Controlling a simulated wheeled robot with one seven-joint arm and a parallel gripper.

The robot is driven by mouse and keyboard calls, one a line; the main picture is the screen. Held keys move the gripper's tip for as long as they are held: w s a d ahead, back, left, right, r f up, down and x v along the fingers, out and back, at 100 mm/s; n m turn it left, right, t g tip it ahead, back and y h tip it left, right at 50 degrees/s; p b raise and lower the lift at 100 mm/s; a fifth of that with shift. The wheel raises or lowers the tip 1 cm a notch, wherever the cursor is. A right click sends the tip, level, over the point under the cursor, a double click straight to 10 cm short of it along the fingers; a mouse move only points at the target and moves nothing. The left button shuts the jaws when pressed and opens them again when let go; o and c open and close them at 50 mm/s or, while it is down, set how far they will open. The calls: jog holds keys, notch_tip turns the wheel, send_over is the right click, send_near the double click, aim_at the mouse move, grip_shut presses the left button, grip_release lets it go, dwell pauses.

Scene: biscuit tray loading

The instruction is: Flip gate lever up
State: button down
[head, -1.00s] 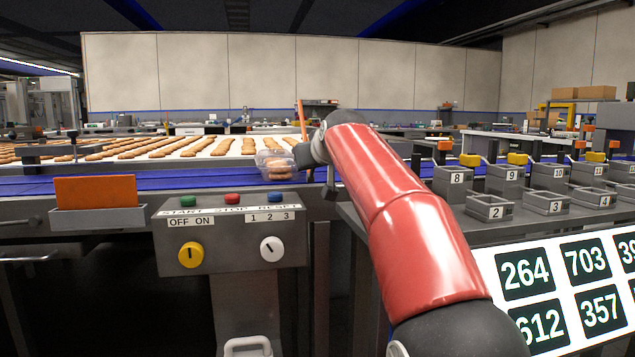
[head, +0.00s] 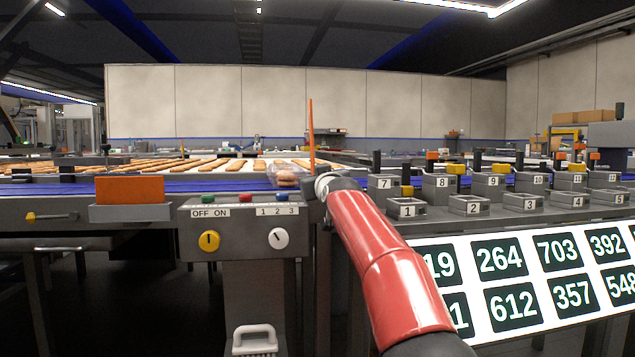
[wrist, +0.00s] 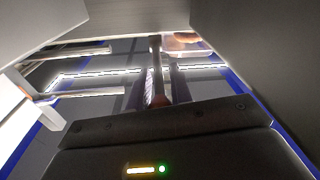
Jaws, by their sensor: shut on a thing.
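In the wrist view, a slim upright shaft with a dark top and a reddish-brown lower end, which I take as the gate lever (wrist: 156,62), stands between the jaws of my gripper (wrist: 160,92). The gripper is shut on it. In the head view, my gripper (head: 309,194) is at the conveyor's near edge, right of the control box, and mostly hidden by my wrist. A thin orange bar (head: 311,135) stands upright just beyond it; I cannot tell whether this is part of the lever.
A clear tray with biscuits (head: 284,172) sits on the blue conveyor (head: 200,186) just left of my gripper. The control box (head: 240,228) stands below. Numbered bins (head: 407,210) and a number board (head: 505,285) lie to the right. An orange panel (head: 130,190) is at left.

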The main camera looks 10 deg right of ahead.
jog(key=c, duration=1.4)
grip_release()
jog(key=shift+o, duration=0.2)
jog(key=s+b, duration=0.2)
jog(key=s, duration=0.5)
jog(key=shift+s+d+f, duration=0.25)
jog(key=shift+s, duration=0.1)
